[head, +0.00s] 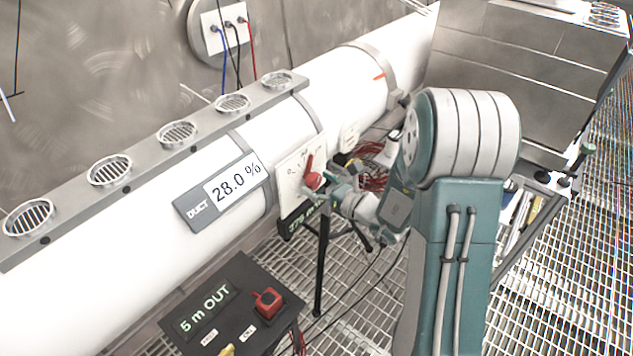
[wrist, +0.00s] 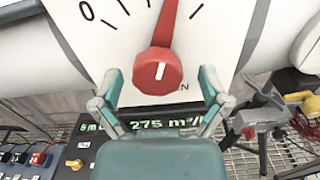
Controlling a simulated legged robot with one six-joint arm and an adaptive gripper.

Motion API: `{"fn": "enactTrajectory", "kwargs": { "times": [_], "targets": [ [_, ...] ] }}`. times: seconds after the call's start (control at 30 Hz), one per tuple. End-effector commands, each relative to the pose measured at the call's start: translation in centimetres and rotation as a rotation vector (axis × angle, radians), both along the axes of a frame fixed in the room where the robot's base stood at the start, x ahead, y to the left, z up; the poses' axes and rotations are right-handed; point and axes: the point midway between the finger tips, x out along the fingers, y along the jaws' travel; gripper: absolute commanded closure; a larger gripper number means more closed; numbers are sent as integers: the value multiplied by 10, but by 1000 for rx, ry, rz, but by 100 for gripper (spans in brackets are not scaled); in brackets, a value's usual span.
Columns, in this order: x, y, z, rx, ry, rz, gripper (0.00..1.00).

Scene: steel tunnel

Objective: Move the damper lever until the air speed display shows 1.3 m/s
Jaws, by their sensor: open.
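The damper lever is a red knob with a pointer (wrist: 158,72) on a white dial plate (wrist: 215,35); the pointer points almost straight up, slightly right. In the head view the lever (head: 312,180) sits on the side of the white duct. My gripper (wrist: 163,90) is open, with one finger on each side of the knob's lower part; whether they touch it I cannot tell. In the head view my gripper (head: 334,186) is right beside the lever. A green display under the dial (wrist: 170,125) reads 275 m³/h, partly hidden by my gripper. No readout in m/s is legible.
A black box (head: 240,300) with a red switch shows 5 m OUT. A black tripod (head: 322,260) and cables stand below the dial. A tool tray (head: 520,215) lies right of my arm.

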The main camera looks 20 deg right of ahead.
Motion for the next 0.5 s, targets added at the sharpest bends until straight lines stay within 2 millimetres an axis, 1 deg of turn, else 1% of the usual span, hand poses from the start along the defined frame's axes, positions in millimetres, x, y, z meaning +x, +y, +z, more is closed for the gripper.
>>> {"fn": "enactTrajectory", "kwargs": {
  "times": [0.23,0.27,0.3,0.37,0.4,0.43,0.47,0.5],
  "targets": [
    [1,1,0,0,0,0,5],
    [1,1,0,0,0,0,10],
    [1,1,0,0,0,0,27],
    [1,1,0,0,0,0,54],
    [1,1,0,0,0,0,72],
    [1,1,0,0,0,0,85],
    [1,1,0,0,0,0,88],
    [1,1,0,0,0,0,87]
  ]
}}
